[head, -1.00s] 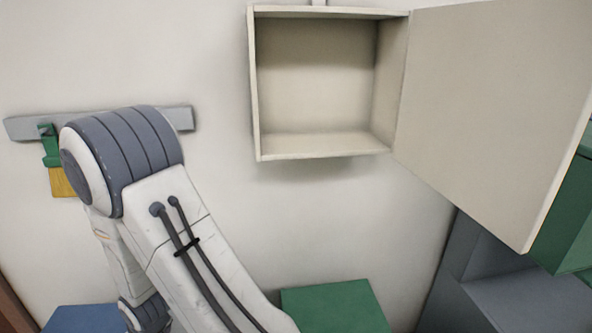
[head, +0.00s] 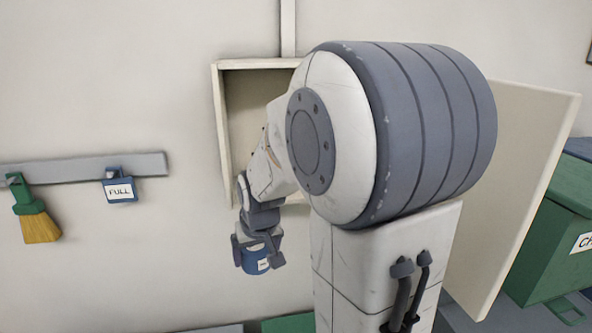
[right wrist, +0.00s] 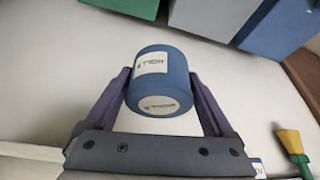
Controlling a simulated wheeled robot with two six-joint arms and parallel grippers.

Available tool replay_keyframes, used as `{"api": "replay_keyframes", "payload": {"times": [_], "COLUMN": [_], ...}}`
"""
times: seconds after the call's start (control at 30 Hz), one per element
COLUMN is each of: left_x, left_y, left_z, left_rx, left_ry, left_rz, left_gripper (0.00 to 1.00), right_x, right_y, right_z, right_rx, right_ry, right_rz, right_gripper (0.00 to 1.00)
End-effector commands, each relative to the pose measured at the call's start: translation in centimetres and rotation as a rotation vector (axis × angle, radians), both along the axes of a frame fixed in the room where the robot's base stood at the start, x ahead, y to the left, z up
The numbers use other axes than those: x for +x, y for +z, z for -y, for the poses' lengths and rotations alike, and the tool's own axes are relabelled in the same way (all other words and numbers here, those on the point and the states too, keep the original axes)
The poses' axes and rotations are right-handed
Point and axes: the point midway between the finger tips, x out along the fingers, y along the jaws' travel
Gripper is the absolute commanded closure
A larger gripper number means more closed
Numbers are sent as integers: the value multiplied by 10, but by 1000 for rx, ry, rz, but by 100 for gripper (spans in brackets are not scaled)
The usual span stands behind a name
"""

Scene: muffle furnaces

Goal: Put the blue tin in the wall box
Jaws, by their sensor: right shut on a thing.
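The blue tin (head: 263,266) with a white label hangs in my right gripper (head: 258,259), just below the wall box's lower left part. In the right wrist view the tin (right wrist: 175,58) sits between both fingers of the right gripper (right wrist: 159,82), which is shut on it. The pale wall box (head: 219,120) is on the wall with its door (head: 530,150) swung open to the right. My right arm hides much of the box's opening and its right side. The left gripper is not in view.
A grey rail (head: 75,168) on the left wall holds a green-handled brush (head: 38,225) and a blue FULL tag (head: 120,190). A green bin (head: 560,235) stands at the right, behind the door.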

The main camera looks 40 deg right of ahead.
Motion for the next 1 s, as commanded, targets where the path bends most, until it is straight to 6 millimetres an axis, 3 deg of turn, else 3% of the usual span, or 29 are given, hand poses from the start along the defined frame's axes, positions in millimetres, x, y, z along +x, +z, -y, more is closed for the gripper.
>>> {"api": "replay_keyframes", "payload": {"times": [0.03, 0.2, 0.3, 0.43, 0.57, 1.0], "left_x": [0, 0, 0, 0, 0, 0], "left_y": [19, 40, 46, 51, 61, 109], "left_z": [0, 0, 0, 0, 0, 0], "left_rx": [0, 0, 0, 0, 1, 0], "left_ry": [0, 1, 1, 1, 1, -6], "left_rz": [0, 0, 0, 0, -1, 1], "left_gripper": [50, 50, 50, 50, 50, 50], "right_x": [-10, -46, -60, -66, -49, 40], "right_y": [40, 102, 122, 132, 134, 134], "right_z": [11, 28, 33, 36, 48, 102], "right_rx": [-5, -6, -5, -3, 0, -1], "right_ry": [-40, -139, -174, -194, -198, -196], "right_rz": [12, 6, 1, -5, -11, -8], "right_gripper": [73, 73, 73, 73, 73, 73]}}
